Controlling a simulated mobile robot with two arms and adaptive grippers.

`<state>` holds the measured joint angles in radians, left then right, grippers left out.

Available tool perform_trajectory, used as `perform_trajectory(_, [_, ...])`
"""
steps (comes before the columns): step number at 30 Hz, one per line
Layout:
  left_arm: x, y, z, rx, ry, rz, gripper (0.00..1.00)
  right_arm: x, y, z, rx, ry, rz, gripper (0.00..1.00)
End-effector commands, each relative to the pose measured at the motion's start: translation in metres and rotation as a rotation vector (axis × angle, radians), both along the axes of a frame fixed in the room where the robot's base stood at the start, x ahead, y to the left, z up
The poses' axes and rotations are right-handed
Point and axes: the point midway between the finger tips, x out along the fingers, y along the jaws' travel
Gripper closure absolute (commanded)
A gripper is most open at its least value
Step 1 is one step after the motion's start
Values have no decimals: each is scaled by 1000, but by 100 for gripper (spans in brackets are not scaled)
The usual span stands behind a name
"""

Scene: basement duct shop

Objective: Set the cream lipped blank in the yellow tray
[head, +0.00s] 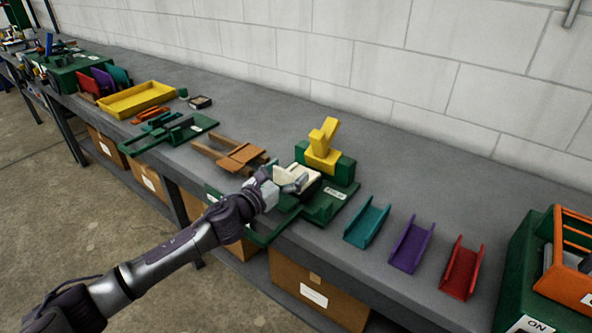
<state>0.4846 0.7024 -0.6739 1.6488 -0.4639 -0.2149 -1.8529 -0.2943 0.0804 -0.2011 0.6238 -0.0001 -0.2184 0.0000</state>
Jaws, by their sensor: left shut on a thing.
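My left gripper (293,184) reaches in from the lower left to a green machine in the middle of the bench. It is shut on the cream lipped blank (308,174), which is at the machine's bed, below a yellow upright part. The gripper hides part of the blank, and I cannot tell whether the blank rests on the bed or is just above it. The yellow tray (152,97) stands farther left along the bench and looks empty. My right gripper is out of view.
The green machine (343,167) has a yellow lever (323,145). A brown wooden jig (240,157) and a green fixture (178,132) lie between it and the tray. Teal (367,222), purple (411,243) and red channels (462,268) lie to the right. A wall runs behind.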

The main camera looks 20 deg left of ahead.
Motion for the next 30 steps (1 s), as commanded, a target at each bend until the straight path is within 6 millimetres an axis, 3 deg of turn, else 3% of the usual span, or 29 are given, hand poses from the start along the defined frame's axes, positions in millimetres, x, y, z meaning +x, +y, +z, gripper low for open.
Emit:
perform_trajectory(9, [33, -13, 2, -3, -1, -1, 63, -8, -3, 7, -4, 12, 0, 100])
perform_trajectory(13, [31, -13, -23, -4, 5, 0, 63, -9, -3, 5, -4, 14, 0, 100])
perform_trajectory(14, [31, -13, -26, -4, 5, -1, 70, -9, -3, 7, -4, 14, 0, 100])
perform_trajectory(15, [31, -12, -29, -3, 3, 0, 70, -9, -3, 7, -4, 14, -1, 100])
perform_trajectory(27, [31, -12, -36, 1, 0, -2, 70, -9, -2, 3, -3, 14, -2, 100])
perform_trajectory(28, [31, -12, -34, 1, 0, -2, 9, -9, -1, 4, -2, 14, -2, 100])
perform_trajectory(30, [31, -12, -34, 1, 0, -1, 0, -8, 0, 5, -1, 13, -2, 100])
